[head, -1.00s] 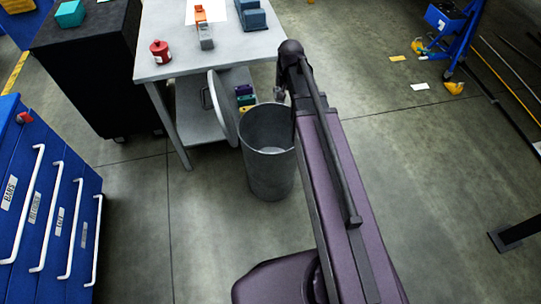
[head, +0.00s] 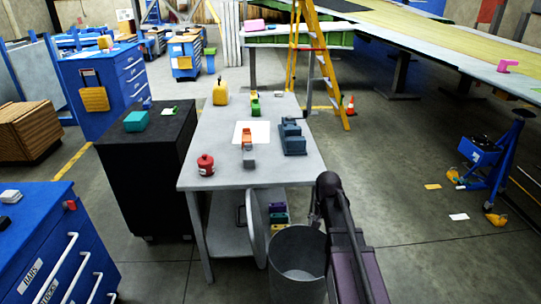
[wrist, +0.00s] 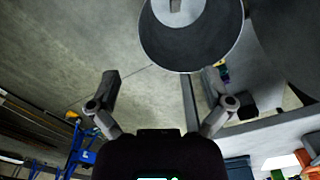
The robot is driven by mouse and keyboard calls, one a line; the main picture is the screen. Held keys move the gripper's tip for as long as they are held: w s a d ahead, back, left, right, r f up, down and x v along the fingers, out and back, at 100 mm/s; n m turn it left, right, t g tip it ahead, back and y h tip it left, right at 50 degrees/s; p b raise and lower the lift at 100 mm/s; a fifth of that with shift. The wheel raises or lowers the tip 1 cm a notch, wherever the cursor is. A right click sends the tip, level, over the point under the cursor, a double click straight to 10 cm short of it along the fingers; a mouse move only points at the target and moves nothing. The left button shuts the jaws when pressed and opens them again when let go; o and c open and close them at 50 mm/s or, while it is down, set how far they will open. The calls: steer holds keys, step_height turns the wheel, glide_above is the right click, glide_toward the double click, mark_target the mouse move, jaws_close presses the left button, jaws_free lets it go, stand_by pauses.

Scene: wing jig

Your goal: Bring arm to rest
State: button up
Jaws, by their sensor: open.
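My arm (head: 345,235) reaches forward from the bottom of the head view, and its top joint shows beside the front right corner of the workbench. My gripper (wrist: 160,88) shows in the wrist view with its two fingers spread wide and nothing between them. In the head view it is mostly hidden by the arm. A grey open bin (head: 297,283) stands on the floor just left of the arm. The bin also shows at the top of the wrist view (wrist: 190,58), beyond the fingers, with a pale patch inside.
The grey workbench (head: 217,178) holds a red canister (head: 205,166), an orange-and-grey item (head: 248,141), a blue-grey block (head: 292,138) and a yellow container (head: 220,92). A round grey lid-like panel (head: 254,226) leans beside the bin. A ladder (head: 308,60) stands behind.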

steer(key=s+a+r+n+p, duration=0.2)
steer(key=s+a+r+p, duration=0.1)
steer(key=s, duration=0.3)
steer(key=s+a+r+n+p, duration=0.2)
steer(key=s+a+n, duration=0.1)
steer(key=s, duration=0.3)
steer(key=shift+s+r+n+p, duration=0.15)
steer(key=shift+r+n+p, duration=0.15)
steer(key=shift+r+p, duration=0.1)
